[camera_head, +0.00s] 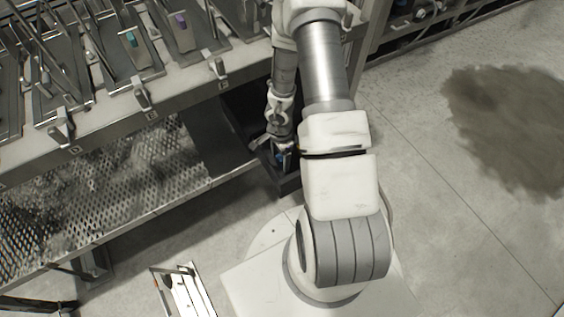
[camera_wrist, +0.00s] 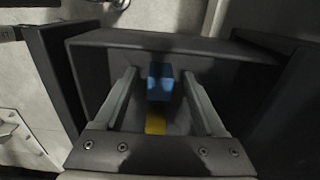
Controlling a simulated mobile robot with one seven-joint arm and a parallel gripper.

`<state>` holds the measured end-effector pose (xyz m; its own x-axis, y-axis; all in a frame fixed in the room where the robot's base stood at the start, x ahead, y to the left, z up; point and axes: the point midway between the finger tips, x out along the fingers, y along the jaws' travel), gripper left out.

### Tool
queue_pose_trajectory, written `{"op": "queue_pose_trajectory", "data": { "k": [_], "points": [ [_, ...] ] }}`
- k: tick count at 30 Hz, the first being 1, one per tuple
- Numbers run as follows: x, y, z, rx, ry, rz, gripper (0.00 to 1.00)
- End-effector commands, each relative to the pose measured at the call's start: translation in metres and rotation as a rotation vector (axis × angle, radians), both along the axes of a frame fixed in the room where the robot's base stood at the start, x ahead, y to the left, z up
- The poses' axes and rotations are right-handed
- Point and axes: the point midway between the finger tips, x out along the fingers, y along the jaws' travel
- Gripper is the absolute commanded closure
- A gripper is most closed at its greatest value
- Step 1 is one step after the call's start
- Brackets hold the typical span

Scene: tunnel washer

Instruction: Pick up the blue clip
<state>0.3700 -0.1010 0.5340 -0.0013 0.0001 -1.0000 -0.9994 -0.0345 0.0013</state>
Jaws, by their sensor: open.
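The blue clip (camera_wrist: 160,82) is in the wrist view, inside a dark grey bin (camera_wrist: 150,40), with a yellow piece (camera_wrist: 155,122) just below it in the picture. My gripper (camera_wrist: 160,74) is open, with one finger on each side of the blue clip. Gaps show between the clip and both fingers, and I cannot tell how deep they reach beside it.
The bin's walls stand close around my gripper. A bench (camera_head: 105,110) with metal trays, levers, a teal piece (camera_head: 131,39) and a purple piece (camera_head: 180,20) is at the upper left. A perforated shelf (camera_head: 110,200) lies below it. The floor at right is clear, with a dark stain (camera_head: 515,125).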

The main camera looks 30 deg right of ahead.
Motion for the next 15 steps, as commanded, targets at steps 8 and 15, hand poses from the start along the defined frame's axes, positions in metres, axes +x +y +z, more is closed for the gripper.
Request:
{"op": "queue_pose_trajectory", "data": {
  "k": [8, 15],
  "points": [
    [0.0004, -0.0001, -0.0043, 0.000, -0.001, 0.000, 0.28],
    [0.0003, -0.0002, -0.0043, 0.000, -0.001, 0.000, 0.62]
  ]
}}
